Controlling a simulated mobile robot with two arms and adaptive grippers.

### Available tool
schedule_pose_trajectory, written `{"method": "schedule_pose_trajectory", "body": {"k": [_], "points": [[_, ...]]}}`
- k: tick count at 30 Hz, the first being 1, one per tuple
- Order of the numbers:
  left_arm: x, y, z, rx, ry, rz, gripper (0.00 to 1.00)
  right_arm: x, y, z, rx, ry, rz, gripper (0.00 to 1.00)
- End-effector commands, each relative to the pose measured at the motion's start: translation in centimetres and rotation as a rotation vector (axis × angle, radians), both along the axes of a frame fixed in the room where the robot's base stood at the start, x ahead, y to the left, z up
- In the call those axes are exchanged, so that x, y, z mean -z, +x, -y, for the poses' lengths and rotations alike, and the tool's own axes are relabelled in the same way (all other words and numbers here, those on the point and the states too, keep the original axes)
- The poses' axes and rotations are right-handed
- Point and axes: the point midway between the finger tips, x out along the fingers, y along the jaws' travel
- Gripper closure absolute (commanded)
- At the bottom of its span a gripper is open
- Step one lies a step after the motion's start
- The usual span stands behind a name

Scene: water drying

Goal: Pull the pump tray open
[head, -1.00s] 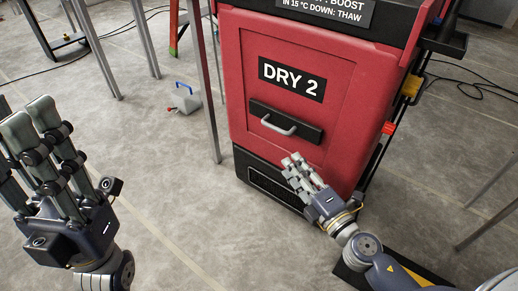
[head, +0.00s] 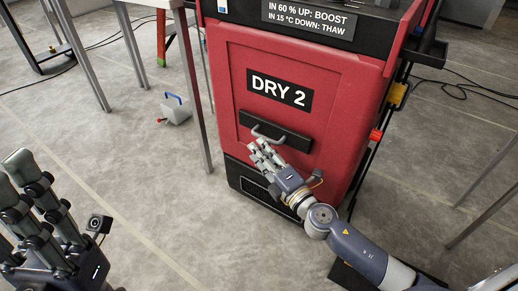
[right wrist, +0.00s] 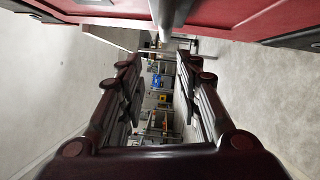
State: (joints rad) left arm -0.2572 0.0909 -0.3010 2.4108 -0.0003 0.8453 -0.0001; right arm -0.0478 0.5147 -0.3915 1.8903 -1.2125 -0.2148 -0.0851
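The pump tray (head: 292,142) is a black front with a grey bar handle (head: 280,139), set low in the red face of the DRY 2 dryer. The tray looks closed, flush with the face. My right gripper (head: 262,148) is at the handle, with its fingertips just below it and partly covering it. In the right wrist view, the fingers (right wrist: 158,75) are spread with nothing between them, and a grey bar (right wrist: 165,20) shows at the top middle. Contact with the handle cannot be told. My left gripper (head: 25,185) is open and empty at the lower left.
The red dryer (head: 345,85) stands on the grey floor with a dark vented base (head: 255,188). A grey table leg (head: 200,110) stands close to its left side. A small can with a blue handle (head: 175,110) is on the floor at left. The floor between is clear.

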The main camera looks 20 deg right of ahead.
Motion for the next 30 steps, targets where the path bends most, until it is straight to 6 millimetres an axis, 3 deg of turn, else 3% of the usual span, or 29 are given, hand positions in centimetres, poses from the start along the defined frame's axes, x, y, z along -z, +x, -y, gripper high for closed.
{"method": "schedule_pose_trajectory", "body": {"k": [6, 15, 19, 20, 26, 30], "points": [[0.12, -0.05, -0.02, 0.001, 0.0, -0.005, 0.69, -0.08, 1.13, -0.3, 0.001, -0.001, -0.001, 0.69], [0.26, 0.0, -0.01, 0.0, 0.001, -0.007, 0.69, -0.08, 1.23, -0.36, 0.0, -0.001, 0.0, 0.69], [0.23, 0.03, 0.01, 0.0, 0.002, -0.007, 0.69, -0.08, 1.22, -0.35, 0.0, -0.001, 0.0, 0.98], [0.23, 0.03, 0.01, 0.0, 0.002, -0.007, 0.69, -0.08, 1.22, -0.35, 0.0, -0.001, 0.0, 1.0], [0.21, 0.03, 0.0, 0.0, 0.002, -0.008, 0.69, -0.08, 1.21, -0.35, 0.0, -0.001, 0.0, 0.97], [0.18, 0.01, 0.0, 0.0, 0.002, -0.007, 0.69, -0.08, 1.21, -0.35, 0.0, -0.001, 0.0, 0.69]]}}
